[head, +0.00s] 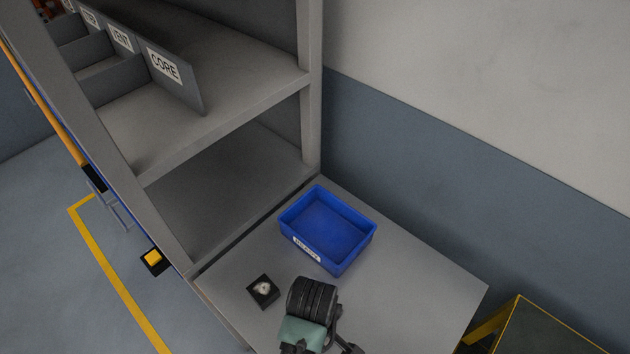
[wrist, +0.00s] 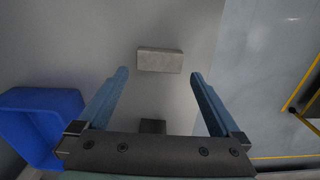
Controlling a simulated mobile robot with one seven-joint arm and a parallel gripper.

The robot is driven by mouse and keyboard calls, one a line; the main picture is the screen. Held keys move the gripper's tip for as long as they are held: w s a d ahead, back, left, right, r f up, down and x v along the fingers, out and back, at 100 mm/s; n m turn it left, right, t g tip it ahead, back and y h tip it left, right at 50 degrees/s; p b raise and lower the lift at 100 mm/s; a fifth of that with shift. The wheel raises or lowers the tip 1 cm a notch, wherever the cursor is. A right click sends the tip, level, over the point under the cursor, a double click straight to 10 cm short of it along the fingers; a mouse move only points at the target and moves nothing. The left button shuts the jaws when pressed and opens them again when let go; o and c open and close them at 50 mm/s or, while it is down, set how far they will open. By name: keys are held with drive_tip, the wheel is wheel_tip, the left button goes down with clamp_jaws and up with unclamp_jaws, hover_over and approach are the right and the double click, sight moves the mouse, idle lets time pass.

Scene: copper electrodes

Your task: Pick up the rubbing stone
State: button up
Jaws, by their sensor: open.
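A pale grey rectangular block (wrist: 160,61), which looks like the rubbing stone, lies flat on the grey tabletop in the wrist view. My gripper (wrist: 158,75) is open and empty. Its two blue fingers reach toward the block, with their tips wider apart than the block's long side and one tip on each side of it in the picture. The gap between tips and block in height is hard to tell. In the head view I see only my dark wrist and its teal part; the fingers are hidden and the block does not show.
A blue labelled bin (head: 343,218) stands on the table, also at left in the wrist view (wrist: 40,120). A small black square item with a pale centre (head: 263,290) sits near the table edge. A dark block (wrist: 152,126) lies between my fingers' bases. Grey shelving (head: 220,110) stands behind.

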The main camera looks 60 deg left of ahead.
drive_tip(key=shift+f+p, duration=0.3)
drive_tip(key=shift+f, duration=2)
drive_tip(key=shift+c, duration=0.3)
drive_tip(key=c, duration=1.2)
drive_tip(key=shift+o, duration=0.2)
drive_tip(key=shift+r, duration=0.1)
wheel_tip(320, 180, up, 10)
drive_tip(key=shift+b, duration=0.3)
